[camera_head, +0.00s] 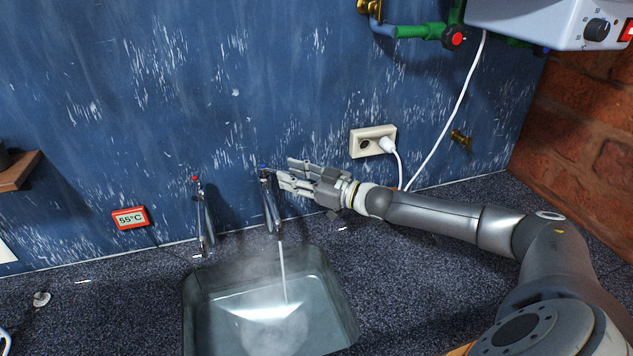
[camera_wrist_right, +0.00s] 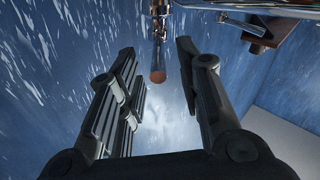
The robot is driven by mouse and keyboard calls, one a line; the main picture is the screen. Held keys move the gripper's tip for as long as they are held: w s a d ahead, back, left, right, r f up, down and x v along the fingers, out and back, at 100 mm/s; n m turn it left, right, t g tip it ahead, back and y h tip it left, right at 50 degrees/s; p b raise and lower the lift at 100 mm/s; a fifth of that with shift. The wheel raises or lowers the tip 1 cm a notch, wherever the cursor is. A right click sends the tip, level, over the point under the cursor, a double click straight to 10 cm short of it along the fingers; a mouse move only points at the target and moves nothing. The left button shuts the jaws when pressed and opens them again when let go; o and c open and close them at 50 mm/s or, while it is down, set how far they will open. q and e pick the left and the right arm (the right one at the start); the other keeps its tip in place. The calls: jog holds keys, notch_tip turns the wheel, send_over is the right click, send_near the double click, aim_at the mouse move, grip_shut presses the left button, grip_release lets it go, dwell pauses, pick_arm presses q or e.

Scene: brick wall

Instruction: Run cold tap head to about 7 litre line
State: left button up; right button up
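The cold tap (camera_head: 268,200), with a blue mark on top, stands at the back of the sink (camera_head: 344,310). A thin stream of water (camera_head: 284,275) runs from it into the sink, where water (camera_head: 262,325) lies with ripples and haze over it. I cannot make out any litre line. My right gripper (camera_head: 282,174) is just right of the cold tap's head, its fingers pointing at it; touching or not I cannot tell. In the right wrist view, the fingers (camera_wrist_right: 156,62) are spread apart, with metal tap parts (camera_wrist_right: 160,25) ahead between them. My left gripper is not in view.
The hot tap (camera_head: 204,220), red-marked, stands left of the cold tap. A red display (camera_head: 130,217) reads 55°C. A socket (camera_head: 373,141) with a plugged white cable is behind my right arm. A heater box (camera_head: 545,22) and a red-capped valve (camera_head: 453,37) are above right.

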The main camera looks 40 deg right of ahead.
jog(key=v, duration=1)
jog(key=shift+s+r, duration=0.2)
jog(key=shift+s, duration=0.2)
dwell(6.6)
